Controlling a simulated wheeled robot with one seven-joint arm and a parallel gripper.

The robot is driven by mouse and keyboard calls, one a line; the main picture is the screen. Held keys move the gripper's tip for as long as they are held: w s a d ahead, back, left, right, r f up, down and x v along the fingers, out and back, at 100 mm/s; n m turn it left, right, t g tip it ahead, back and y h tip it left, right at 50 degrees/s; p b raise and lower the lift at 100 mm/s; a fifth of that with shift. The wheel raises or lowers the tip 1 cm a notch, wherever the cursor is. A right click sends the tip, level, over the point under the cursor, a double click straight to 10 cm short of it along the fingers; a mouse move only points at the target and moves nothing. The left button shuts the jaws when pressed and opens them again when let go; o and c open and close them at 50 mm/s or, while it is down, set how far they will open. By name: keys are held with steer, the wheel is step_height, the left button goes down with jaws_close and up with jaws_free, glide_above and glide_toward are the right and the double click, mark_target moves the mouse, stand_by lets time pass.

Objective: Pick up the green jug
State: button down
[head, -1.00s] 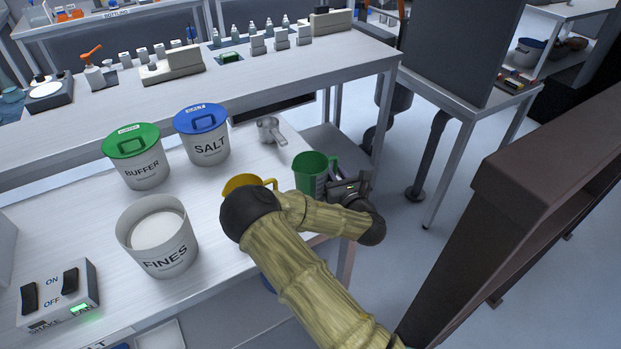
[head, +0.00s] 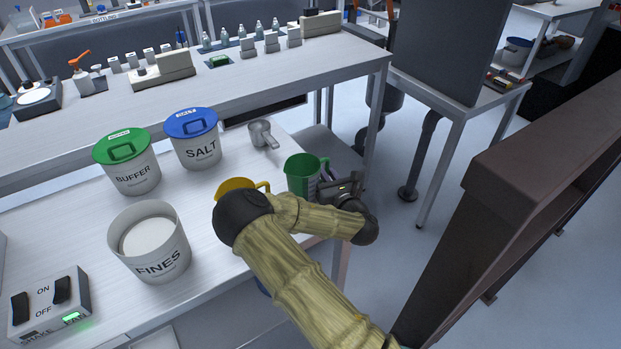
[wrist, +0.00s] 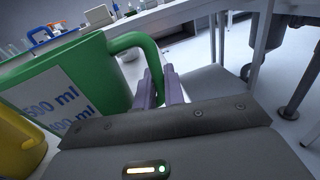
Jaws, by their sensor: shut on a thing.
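The green jug (head: 301,175) is upright near the right end of the white table, with its open top showing. In the wrist view the green jug (wrist: 75,78) fills the left side, with a white volume label and its handle arching over to my fingers. My gripper (wrist: 159,88) is shut on the jug's handle with its two purple fingers. In the head view my gripper (head: 328,180) is at the jug's right side, partly hidden by my wrist. I cannot tell whether the jug's base touches the table.
A yellow jug (head: 240,184) is left of the green jug, partly behind my arm. A brown shelf (head: 530,190) is at right.

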steer(key=shift+r, duration=0.15)
step_height(320, 180, up, 10)
steer(key=shift+f+p, duration=0.1)
steer(key=shift+p, duration=0.35)
stand_by(0.4)
